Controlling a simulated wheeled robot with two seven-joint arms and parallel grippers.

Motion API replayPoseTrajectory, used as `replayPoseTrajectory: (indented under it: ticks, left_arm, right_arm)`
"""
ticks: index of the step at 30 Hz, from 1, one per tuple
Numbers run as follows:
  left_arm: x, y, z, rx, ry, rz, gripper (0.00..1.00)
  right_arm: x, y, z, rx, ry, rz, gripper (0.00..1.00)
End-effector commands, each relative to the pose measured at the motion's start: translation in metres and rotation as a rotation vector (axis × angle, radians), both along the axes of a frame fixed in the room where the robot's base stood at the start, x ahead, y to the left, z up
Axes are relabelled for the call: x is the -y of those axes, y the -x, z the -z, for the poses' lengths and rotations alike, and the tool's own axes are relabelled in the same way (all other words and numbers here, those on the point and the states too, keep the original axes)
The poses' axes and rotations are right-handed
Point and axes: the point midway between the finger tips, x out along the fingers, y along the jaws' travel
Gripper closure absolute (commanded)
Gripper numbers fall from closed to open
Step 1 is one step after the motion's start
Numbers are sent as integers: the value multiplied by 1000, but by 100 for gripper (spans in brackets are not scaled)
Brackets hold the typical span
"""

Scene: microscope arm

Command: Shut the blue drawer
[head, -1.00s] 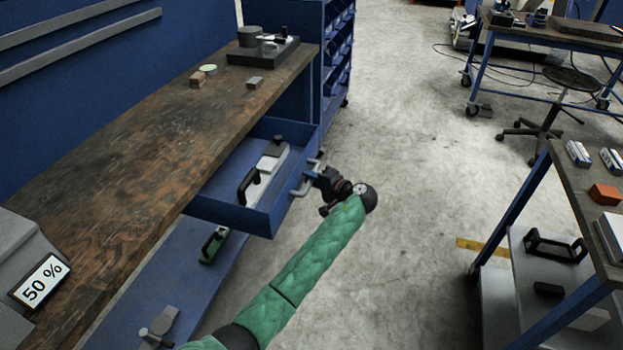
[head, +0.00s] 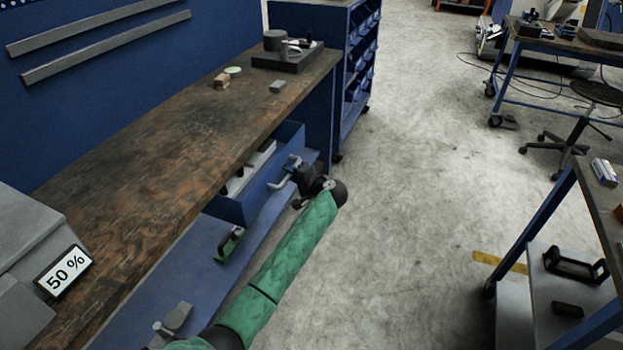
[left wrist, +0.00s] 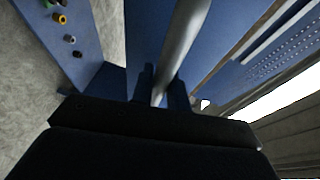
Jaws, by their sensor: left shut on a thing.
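The blue drawer (head: 262,189) under the workbench stands partly open, sticking out past the bench edge. A grey bar handle (head: 283,173) is on its front. My left gripper (head: 297,174) is shut on this handle, with the green-sleeved arm reaching up from below. In the left wrist view the grey handle (left wrist: 183,45) runs between the two dark fingers (left wrist: 163,88). Light and dark items show in the drawer, partly hidden by the bench top. My right gripper is not in view.
The wooden workbench (head: 130,170) carries small blocks and a dark tray (head: 288,60). A blue bin rack (head: 350,70) stands beyond.

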Motion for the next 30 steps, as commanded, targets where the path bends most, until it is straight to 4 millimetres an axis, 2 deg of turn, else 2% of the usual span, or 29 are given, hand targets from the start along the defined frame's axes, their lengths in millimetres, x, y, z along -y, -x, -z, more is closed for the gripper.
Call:
replayPoseTrajectory:
  ticks: [1, 6, 12, 18, 30]
  left_arm:
    - [-15, -4, 0, 1, -2, -3, 100]
    - [-53, -17, 1, 1, 0, -3, 100]
    - [-85, -28, 0, 0, -1, -1, 100]
    - [-103, -33, 0, 1, 0, -1, 100]
    - [-110, -36, -1, 2, -1, -1, 100]
  right_arm:
    - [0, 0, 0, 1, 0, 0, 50]
    - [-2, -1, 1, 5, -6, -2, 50]
    - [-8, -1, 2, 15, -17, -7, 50]
    - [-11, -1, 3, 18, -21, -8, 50]
    - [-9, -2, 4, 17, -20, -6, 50]
